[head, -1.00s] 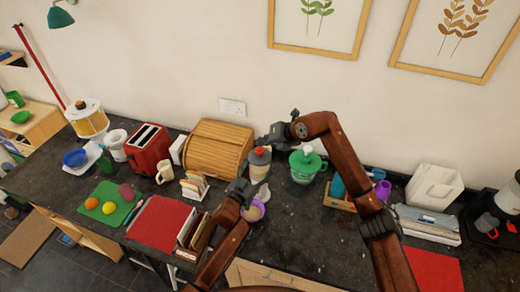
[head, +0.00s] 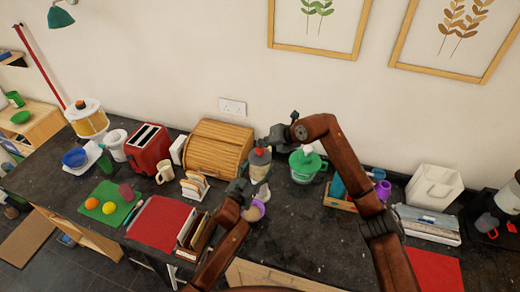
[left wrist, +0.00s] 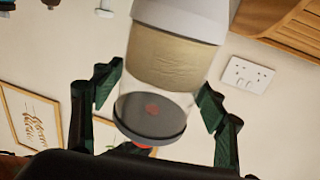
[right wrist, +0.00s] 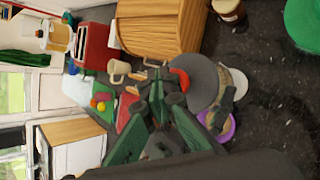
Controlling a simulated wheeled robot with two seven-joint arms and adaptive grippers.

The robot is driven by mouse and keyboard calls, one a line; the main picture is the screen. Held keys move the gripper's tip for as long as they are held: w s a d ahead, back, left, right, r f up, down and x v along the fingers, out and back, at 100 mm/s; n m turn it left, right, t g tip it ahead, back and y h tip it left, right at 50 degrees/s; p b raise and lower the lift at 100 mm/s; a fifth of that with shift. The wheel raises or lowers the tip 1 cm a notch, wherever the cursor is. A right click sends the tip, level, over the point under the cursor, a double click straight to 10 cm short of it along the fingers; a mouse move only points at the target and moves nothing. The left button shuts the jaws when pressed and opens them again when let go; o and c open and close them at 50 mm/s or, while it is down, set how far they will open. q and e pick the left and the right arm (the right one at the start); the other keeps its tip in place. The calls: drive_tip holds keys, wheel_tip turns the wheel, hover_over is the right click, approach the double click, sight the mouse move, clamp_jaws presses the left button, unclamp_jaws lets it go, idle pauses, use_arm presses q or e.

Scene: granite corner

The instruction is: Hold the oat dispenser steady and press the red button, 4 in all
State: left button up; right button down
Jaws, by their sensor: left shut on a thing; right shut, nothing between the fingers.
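The oat dispenser (head: 259,171) stands upright on the dark counter, with a grey lid and a red button (head: 259,151) on top. My left gripper (head: 240,190) is shut on the dispenser. In the left wrist view its fingers lie either side of the dispenser's clear body (left wrist: 165,85). My right gripper (head: 264,143) is shut and empty, just above the lid. In the right wrist view its fingertips (right wrist: 158,88) are close beside the red button (right wrist: 181,79); contact cannot be told. A purple bowl (head: 256,211) with pale contents sits in front of the dispenser.
A green-lidded container (head: 304,167) stands close right of the dispenser. A wooden bread box (head: 216,147) is behind left. A toast rack (head: 194,186) and a holder of upright boards (head: 193,237) stand to the left. Counter right of the bowl is clear.

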sight(262, 150)
drive_tip(key=shift+f, duration=1.25)
idle(0.9)
drive_tip(key=shift+r, duration=1.6)
drive_tip(key=shift+r, duration=2.55)
use_arm(q)
drive_tip(key=o, duration=1.9)
drive_tip(key=shift+o, duration=0.2)
drive_tip(key=shift+s+a, duration=0.1)
